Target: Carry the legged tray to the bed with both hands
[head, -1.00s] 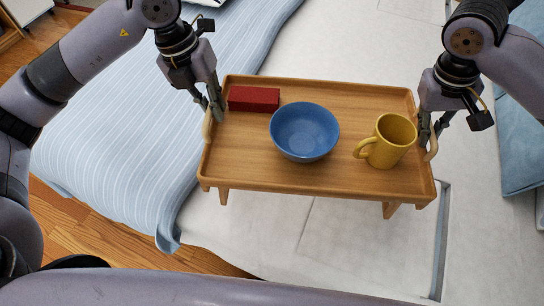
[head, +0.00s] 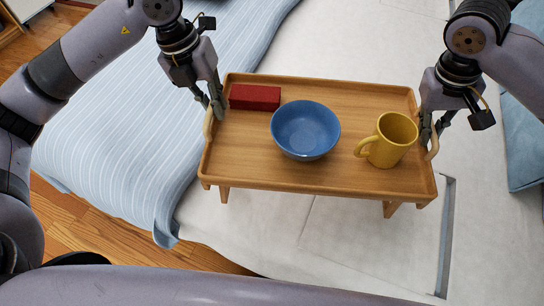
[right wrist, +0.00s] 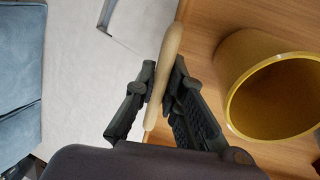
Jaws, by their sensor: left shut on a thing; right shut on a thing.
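The wooden legged tray (head: 250,165) is held over the bed (head: 320,235) in the head view, with short legs under its near edge. It carries a red box (head: 255,97), a blue bowl (head: 305,131) and a yellow mug (head: 391,139), all upright or flat. My left gripper (head: 214,108) is shut on the tray's left handle. My right gripper (head: 430,132) is shut on the right handle; the right wrist view shows the pale handle (right wrist: 167,70) between its fingers, with the mug (right wrist: 270,85) close by. Whether the legs touch the bed I cannot tell.
A blue striped blanket (head: 110,140) covers the bed's left side. A blue cushion (head: 524,145) lies at the right. The white bed surface shows around the tray. Wooden floor (head: 95,220) shows at the lower left.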

